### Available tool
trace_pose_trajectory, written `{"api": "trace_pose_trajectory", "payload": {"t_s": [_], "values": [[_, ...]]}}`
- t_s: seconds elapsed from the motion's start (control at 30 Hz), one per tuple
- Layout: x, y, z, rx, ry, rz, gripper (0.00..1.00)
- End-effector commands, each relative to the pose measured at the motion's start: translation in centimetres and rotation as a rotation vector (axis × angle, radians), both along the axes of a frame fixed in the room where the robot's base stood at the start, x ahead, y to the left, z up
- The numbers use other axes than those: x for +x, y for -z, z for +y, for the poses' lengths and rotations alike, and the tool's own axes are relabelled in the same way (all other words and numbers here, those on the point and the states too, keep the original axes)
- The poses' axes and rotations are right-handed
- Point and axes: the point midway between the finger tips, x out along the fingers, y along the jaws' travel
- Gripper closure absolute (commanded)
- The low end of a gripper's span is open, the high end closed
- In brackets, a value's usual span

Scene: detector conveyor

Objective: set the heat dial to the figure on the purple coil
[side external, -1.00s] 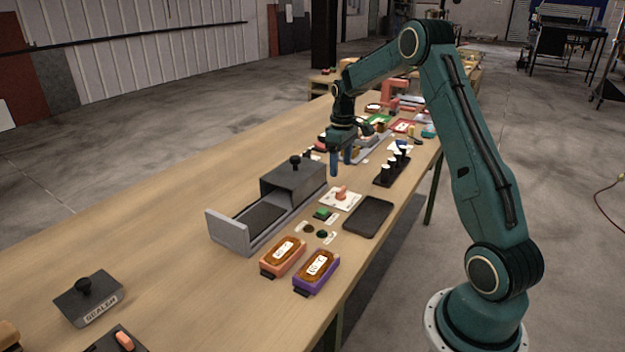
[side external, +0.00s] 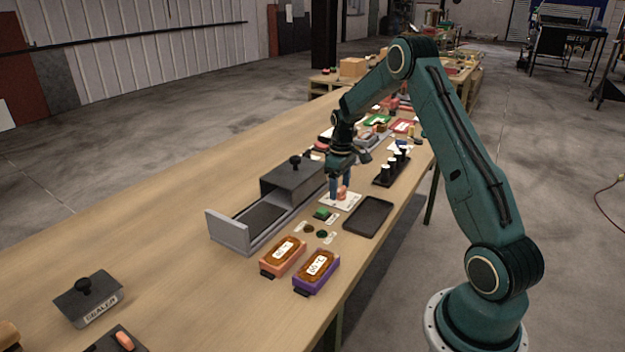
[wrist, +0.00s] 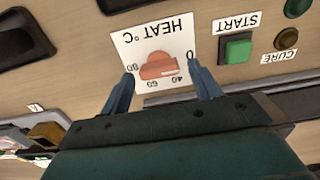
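The heat dial (wrist: 158,66) is an orange-pink knob on a white plate marked HEAT °C (wrist: 185,28), upside down in the wrist view. Figures including 0, 40, 60 and 80 show around it; I cannot tell which one it points to. My gripper (wrist: 161,73) is open, with one blue finger on each side of the knob; contact is unclear. In the side view my gripper (side external: 340,194) is low over the plate. The purple coil (side external: 316,271) lies at the table's front with a white label on its brown top, its figure too small to read surely.
An orange coil (side external: 283,256) lies beside the purple one. A green START button (wrist: 235,49) and a CURE lamp (wrist: 286,38) are near the dial.

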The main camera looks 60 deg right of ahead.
Motion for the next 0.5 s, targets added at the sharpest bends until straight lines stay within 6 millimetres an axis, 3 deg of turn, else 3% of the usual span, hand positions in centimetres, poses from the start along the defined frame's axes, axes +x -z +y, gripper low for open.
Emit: {"api": "trace_pose_trajectory", "payload": {"t_s": [0.03, 0.2, 0.5], "values": [[0.00, -0.01, 0.00, 0.000, 0.000, 0.000, 0.48], [0.00, -0.02, 0.00, 0.000, 0.000, 0.000, 0.79], [0.00, -0.04, -0.01, 0.000, 0.019, 0.000, 0.79]]}}
